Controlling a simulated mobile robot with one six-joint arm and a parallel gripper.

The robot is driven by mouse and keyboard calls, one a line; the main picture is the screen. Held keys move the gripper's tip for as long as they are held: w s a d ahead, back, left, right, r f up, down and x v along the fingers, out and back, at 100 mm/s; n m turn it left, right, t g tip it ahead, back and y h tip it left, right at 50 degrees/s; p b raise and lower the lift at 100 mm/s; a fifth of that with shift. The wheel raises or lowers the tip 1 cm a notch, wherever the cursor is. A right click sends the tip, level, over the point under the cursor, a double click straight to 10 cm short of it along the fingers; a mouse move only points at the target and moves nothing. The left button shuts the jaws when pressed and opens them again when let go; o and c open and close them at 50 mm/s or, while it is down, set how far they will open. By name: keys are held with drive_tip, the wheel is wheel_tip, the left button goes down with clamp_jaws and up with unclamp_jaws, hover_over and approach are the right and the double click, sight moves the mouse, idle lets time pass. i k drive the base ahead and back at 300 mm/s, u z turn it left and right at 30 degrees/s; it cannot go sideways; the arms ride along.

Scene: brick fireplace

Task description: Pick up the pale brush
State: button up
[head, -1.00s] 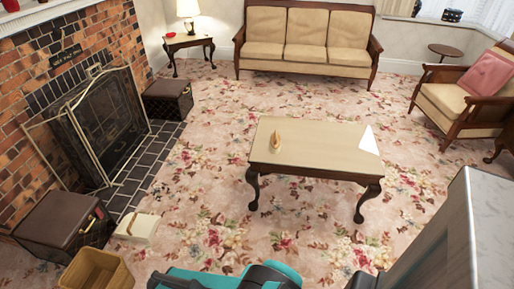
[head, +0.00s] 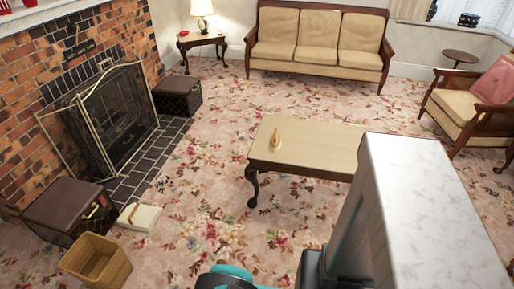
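A small pale tan object (head: 277,139) lies on the left part of the coffee table top. It may be the pale brush, but it is too small in the head view to be sure. The coffee table (head: 310,150) has a light top and dark curved legs, and its right part is hidden behind my grey column. My gripper is not in view. Only a teal part of my arm shows at the bottom edge, well short of the table.
A wicker basket (head: 96,262), a cream box (head: 139,217) and a brown case (head: 66,207) stand at the lower left, by the fireplace screen (head: 110,115). A sofa (head: 318,45) and armchair (head: 482,105) stand farther back. Flowered carpet left of the table is clear.

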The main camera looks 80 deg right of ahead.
sight(275, 140)
drive_tip(key=z, duration=0.25)
drive_tip(key=k, duration=0.15)
drive_tip(key=u, duration=1.75)
drive_tip(key=k, duration=2.65)
drive_tip(key=z, duration=0.35)
